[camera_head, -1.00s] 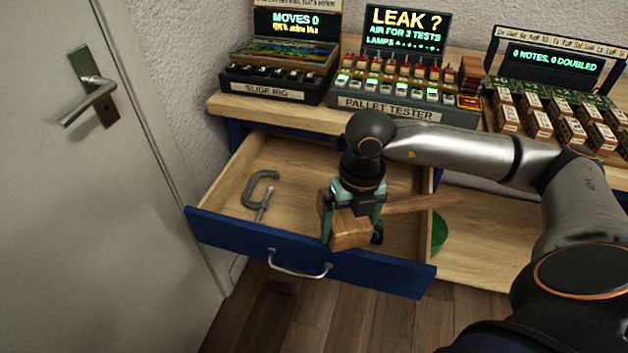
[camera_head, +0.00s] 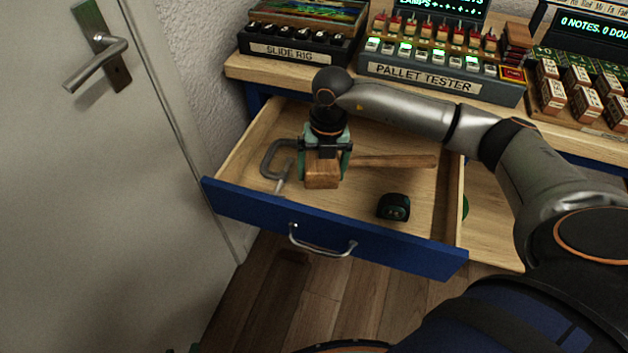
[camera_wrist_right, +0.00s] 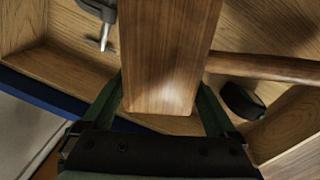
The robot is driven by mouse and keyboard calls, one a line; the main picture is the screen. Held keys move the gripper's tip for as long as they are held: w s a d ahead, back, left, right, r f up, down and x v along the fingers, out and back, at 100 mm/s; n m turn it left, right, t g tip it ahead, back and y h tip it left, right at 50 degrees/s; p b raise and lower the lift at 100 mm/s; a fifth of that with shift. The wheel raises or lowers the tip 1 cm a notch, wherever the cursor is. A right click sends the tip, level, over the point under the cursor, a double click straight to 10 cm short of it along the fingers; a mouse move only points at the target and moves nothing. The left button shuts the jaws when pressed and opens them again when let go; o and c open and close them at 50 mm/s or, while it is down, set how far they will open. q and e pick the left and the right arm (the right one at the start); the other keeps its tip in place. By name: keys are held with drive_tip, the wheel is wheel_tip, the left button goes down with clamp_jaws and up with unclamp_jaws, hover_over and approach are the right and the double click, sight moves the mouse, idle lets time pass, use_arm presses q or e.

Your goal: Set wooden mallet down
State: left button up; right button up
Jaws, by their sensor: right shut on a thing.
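The wooden mallet (camera_head: 322,176) is inside the open drawer, its block head between my right gripper's fingers and its handle (camera_head: 395,161) pointing right. My right gripper (camera_head: 323,172) is shut on the mallet head from above. In the right wrist view the mallet head (camera_wrist_right: 172,60) fills the middle, with a green finger on each side at the right gripper (camera_wrist_right: 165,105). The handle runs off to the right there. I cannot tell whether the mallet touches the drawer floor. My left gripper is not in view.
The blue-fronted drawer (camera_head: 330,228) also holds a grey C-clamp (camera_head: 270,160) just left of the mallet and a dark tape-measure-like object (camera_head: 394,207) at front right. The pallet tester (camera_head: 440,78) and slide rig (camera_head: 300,46) stand on the bench behind. A door is at left.

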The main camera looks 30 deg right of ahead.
drive_tip(key=w+f, duration=0.3)
drive_tip(key=shift+a+f+b, duration=0.1)
drive_tip(key=shift+a+b, duration=0.05)
drive_tip(key=shift+b, duration=0.2)
wheel_tip(320, 180, down, 3)
drive_tip(key=shift+f+b, duration=0.1)
drive_tip(key=shift+b, duration=0.2)
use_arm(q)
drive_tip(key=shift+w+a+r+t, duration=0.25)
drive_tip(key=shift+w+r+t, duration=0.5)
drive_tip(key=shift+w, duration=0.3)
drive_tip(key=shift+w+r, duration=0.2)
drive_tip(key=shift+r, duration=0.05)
use_arm(e)
drive_tip(key=shift+f, duration=0.1)
drive_tip(key=o, duration=1.5)
drive_tip(key=shift+o, duration=0.2)
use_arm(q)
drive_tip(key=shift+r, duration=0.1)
